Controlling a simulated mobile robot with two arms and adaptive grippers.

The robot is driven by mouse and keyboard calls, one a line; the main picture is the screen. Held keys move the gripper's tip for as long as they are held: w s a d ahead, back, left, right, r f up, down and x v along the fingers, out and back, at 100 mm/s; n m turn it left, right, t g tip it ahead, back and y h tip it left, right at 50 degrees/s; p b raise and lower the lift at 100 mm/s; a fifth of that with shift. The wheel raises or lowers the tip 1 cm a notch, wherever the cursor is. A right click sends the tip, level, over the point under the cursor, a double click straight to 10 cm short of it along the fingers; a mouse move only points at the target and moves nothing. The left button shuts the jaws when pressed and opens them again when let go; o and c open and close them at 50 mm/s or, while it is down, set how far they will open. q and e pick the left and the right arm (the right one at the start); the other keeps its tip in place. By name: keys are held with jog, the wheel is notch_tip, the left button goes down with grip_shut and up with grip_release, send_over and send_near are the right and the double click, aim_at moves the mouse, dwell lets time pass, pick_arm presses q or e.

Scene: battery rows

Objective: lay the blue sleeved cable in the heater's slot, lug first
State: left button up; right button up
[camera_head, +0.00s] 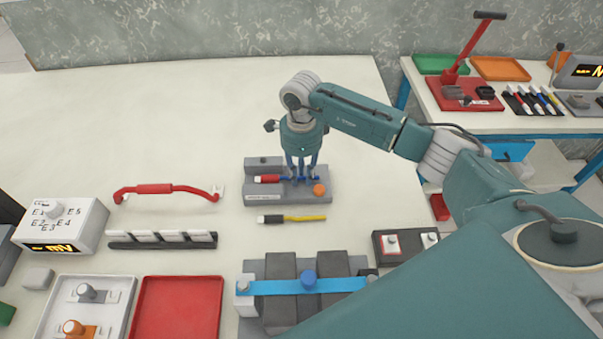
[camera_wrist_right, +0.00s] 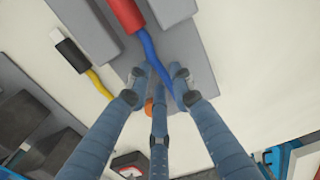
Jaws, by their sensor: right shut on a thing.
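The blue cable (camera_wrist_right: 153,66), with a red sleeve (camera_wrist_right: 127,14) on its left part, runs along the gap between the two raised grey blocks of the heater (camera_head: 262,162). The red sleeve (camera_head: 268,179) also shows in the head view. My right gripper (camera_head: 301,176) points down over the heater and is shut on the blue cable, right of the sleeve. Its fingers (camera_wrist_right: 161,82) straddle the cable in the wrist view. I cannot tell whether the cable touches the slot floor. The lug is not clearly visible. My left gripper is out of view.
A yellow cable with a black sleeve (camera_head: 290,218) lies just in front of the heater. The heater's orange knob (camera_head: 319,189) is close to my fingers. A red cable (camera_head: 165,189) lies left. Battery blocks under a blue strap (camera_head: 340,285) stand in front. The table behind is clear.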

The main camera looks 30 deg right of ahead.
jog(key=o, duration=1.1)
notch_tip(320, 180, up, 12)
